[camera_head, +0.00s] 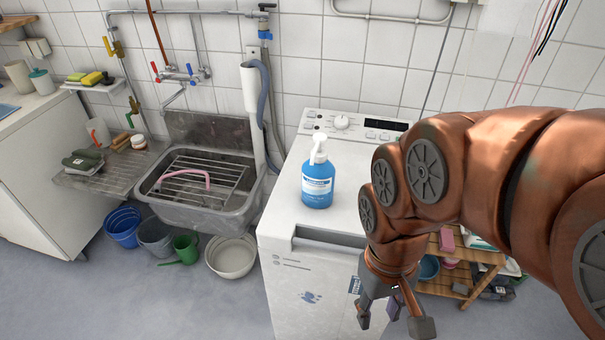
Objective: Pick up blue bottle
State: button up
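The blue bottle (318,184) stands upright on top of the white washing machine (276,222), near its front edge. It has a white pump top and a white label. My gripper (392,326) hangs pointing down in front of the machine's right side, lower than the bottle and to its right. Its fingers are spread apart with nothing seen between them. It does not touch the bottle. My copper-coloured arm covers the right part of the machine's top.
A metal sink (205,215) with a rack stands left of the machine. A grey hose (265,110) hangs between them. Buckets and a white basin (231,256) sit on the floor below. A wooden shelf (462,285) stands at the right. The machine's top around the bottle is clear.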

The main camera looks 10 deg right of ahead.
aim_at(318, 180)
jog(key=k, duration=1.15)
jog(key=u, duration=0.55)
jog(key=i, duration=1)
jog(key=z, duration=0.05)
